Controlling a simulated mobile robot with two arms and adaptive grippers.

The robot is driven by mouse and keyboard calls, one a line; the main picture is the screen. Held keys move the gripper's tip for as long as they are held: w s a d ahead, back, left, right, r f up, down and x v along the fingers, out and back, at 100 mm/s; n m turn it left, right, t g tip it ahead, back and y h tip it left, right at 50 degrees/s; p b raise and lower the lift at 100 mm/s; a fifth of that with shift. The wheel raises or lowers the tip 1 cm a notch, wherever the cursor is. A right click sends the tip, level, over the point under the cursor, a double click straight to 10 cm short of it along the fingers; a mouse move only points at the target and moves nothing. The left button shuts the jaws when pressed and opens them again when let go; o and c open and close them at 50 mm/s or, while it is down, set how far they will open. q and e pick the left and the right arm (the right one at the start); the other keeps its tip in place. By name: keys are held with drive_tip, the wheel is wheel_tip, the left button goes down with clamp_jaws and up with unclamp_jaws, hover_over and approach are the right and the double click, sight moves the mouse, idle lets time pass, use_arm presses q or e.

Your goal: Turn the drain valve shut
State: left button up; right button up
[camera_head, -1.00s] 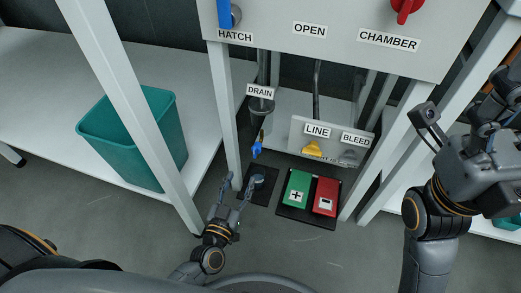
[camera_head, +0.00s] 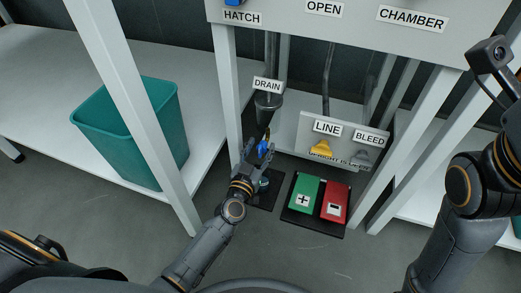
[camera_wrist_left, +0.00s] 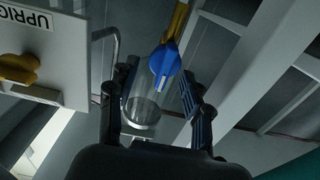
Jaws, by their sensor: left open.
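The drain valve has a blue handle (camera_head: 263,147) on a brass-coloured pipe below the grey funnel and the DRAIN label (camera_head: 268,86). In the left wrist view the blue handle (camera_wrist_left: 164,62) shows a pale line on its face, and the brass pipe runs up behind it. My left gripper (camera_head: 257,152) is open at the handle, with its fingers apart. In the wrist view the handle appears between and slightly beyond the fingertips (camera_wrist_left: 148,85); I cannot tell whether they touch it. My right arm is at the right edge; its fingers are out of view.
A clear cylinder (camera_wrist_left: 143,108) stands close to the left finger in the wrist view. A white panel (camera_head: 308,122) with LINE and BLEED valves is right of the drain. Green (camera_head: 304,195) and red (camera_head: 335,203) pedals lie on the floor. A white frame post (camera_head: 229,85) rises left of the valve.

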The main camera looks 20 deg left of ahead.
use_arm(q)
drive_tip(key=shift+w, duration=0.35)
clamp_jaws()
